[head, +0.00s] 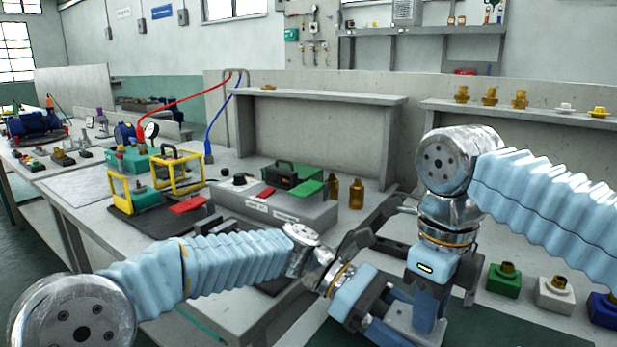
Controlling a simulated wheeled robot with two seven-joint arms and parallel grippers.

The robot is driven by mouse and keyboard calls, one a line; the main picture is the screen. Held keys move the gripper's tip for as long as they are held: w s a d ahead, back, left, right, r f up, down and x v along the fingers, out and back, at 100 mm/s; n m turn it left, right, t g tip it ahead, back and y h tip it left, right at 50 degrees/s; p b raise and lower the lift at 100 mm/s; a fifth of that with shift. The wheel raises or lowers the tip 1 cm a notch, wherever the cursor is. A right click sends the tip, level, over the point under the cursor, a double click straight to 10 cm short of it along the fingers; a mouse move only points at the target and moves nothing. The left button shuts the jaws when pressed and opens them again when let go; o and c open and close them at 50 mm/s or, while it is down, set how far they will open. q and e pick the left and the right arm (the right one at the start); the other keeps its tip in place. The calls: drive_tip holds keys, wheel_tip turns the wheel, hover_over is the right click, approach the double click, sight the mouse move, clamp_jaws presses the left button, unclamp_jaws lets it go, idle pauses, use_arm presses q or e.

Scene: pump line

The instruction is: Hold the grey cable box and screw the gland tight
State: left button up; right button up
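A small grey block, which I take for the grey cable box (408,318), shows low in the head view between my two grippers. My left gripper (394,310) reaches in from the left, with its blue fingers on either side of the box, seemingly shut on it. My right gripper (428,312) points down from above, with its fingertips at the top of the box. The gland cannot be made out, hidden by the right gripper's fingers. Whether the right fingers are closed on it cannot be told.
To the right stand a green block (503,282), a white block (555,297) and a blue block (604,310) with brass fittings. Two brass bottles (356,194) stand behind. A grey console (275,207) and a yellow frame (178,172) are to the left. Shelves line the back.

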drive_tip(key=shift+o, duration=1.4)
drive_tip(key=shift+r, duration=0.1)
drive_tip(key=shift+r, duration=1.9)
drive_tip(key=shift+f, duration=0.1)
drive_tip(key=shift+f, duration=0.3)
